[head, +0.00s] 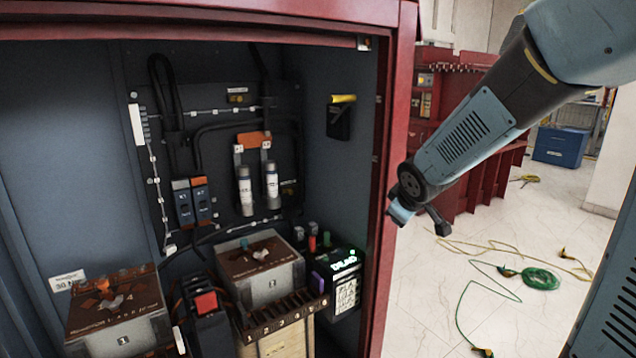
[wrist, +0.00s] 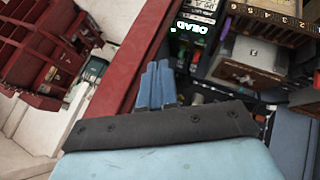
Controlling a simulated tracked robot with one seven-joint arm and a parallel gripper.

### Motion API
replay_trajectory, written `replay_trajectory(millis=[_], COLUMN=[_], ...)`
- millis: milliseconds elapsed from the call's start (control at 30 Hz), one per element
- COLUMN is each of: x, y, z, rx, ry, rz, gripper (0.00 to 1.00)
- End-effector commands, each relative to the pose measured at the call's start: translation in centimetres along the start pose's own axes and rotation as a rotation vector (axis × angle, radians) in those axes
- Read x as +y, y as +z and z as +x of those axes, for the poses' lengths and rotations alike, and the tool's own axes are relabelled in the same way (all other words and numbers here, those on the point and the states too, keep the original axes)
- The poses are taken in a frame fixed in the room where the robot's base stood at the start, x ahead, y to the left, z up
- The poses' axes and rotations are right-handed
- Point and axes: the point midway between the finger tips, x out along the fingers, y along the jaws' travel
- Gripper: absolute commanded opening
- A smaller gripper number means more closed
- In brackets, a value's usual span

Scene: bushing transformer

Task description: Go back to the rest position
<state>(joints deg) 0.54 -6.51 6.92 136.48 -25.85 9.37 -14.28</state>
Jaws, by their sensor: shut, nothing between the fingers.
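My gripper (head: 402,212) is at the right edge of the red cabinet (head: 392,110) in the head view, at the lower end of my blue-grey arm. Its fingers look small and partly hidden by the wrist there. In the wrist view my gripper (wrist: 158,72) shows its blue fingers close together with nothing between them. Behind the fingers are the red cabinet post and the cabinet's inside. The fingers do not visibly hold anything.
The open cabinet holds transformer boxes (head: 262,270), a black device with green lit text (head: 343,262), and two fuses (head: 245,190) on the back wall. Green cable (head: 540,278) lies on the pale floor at right. A blue box (head: 562,146) stands farther back.

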Motion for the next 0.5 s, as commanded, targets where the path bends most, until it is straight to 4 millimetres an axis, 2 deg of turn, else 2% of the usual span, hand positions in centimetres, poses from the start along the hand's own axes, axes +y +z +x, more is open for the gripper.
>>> replay_trajectory(millis=[33,267,500], x=[0.4,0.8,-0.8], y=[0.6,4.2,7.8], z=[-1.7,-8.2,-14.5], rx=[-0.013,-0.094,-0.157], ry=[0.014,0.035,0.016], rz=[0.043,0.257,0.475], gripper=[0.00,0.00,0.00])
